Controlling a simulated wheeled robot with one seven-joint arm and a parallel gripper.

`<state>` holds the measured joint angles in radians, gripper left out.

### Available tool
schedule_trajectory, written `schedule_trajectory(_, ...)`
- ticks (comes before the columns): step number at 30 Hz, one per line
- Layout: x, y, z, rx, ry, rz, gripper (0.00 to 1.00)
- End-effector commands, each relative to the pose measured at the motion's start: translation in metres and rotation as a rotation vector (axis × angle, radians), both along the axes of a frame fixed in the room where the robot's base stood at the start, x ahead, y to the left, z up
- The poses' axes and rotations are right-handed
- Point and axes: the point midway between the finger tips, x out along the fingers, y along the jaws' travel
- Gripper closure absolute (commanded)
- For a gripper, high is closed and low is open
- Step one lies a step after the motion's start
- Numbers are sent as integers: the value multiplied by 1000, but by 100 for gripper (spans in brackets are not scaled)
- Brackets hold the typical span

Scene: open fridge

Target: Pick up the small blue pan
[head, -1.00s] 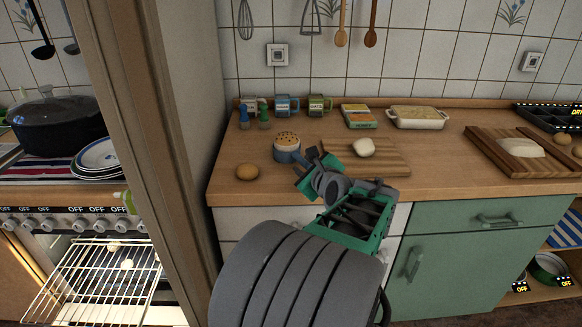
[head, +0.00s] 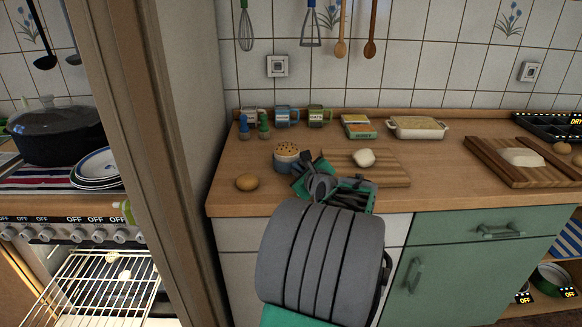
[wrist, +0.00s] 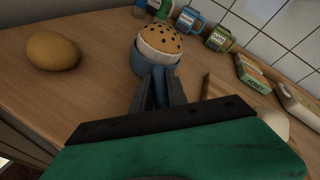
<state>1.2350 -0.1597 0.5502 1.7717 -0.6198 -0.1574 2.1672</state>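The small blue pan (head: 287,164) stands on the wooden counter with a speckled round bun or cake (head: 287,150) in it. In the wrist view the pan (wrist: 137,66) is straight ahead, its blue handle pointing back toward me. My gripper (head: 298,170) is at the pan's near right side. In the wrist view my gripper's dark fingers (wrist: 159,82) lie close along both sides of the handle and look shut on it. The pan looks upright and still on the counter. The inner finger faces are hidden.
A brown egg (head: 247,182) lies left of the pan. A cutting board (head: 395,176) with a pale lump (head: 364,158) is close on its right. Mugs (head: 320,117) and blue and green shakers (head: 244,128) stand behind. A wooden partition (head: 125,130) rises at left.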

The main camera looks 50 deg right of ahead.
Motion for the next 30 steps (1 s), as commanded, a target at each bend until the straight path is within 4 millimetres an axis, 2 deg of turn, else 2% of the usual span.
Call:
schedule_trajectory(4, 0, 0, 0, 0, 0, 0, 100)
schedule_trajectory(30, 0, 1, 0, -1, 0, 2, 100)
